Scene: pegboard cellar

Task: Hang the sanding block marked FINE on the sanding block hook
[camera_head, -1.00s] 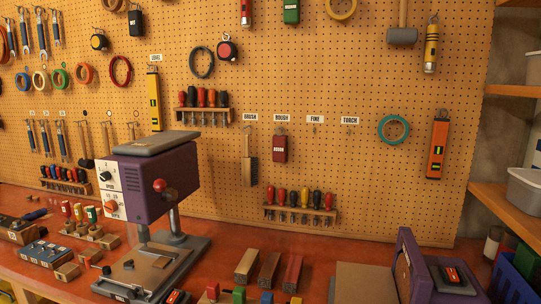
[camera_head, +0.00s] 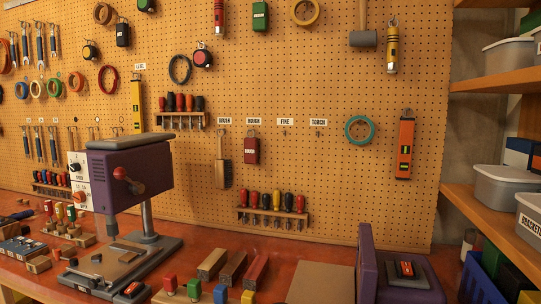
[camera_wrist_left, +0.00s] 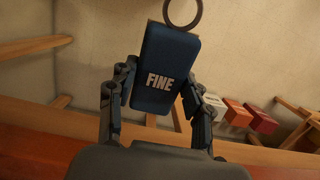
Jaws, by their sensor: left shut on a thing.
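The dark blue sanding block marked FINE (camera_wrist_left: 160,60) is in the left wrist view, with a metal ring at its top end. My left gripper (camera_wrist_left: 160,95) is shut on it, one finger on each side. Neither gripper shows in the head view. On the pegboard, the hook under the FINE label (camera_head: 284,134) is empty. A red block marked ROUGH (camera_head: 252,150) hangs to its left, under the ROUGH label.
A brush (camera_head: 223,165) hangs left of the red block. The hook under the TORCH label (camera_head: 318,134) is empty. A screwdriver rack (camera_head: 272,217) is mounted below. A purple drill press (camera_head: 127,172) and a purple machine (camera_head: 375,270) stand on the red bench.

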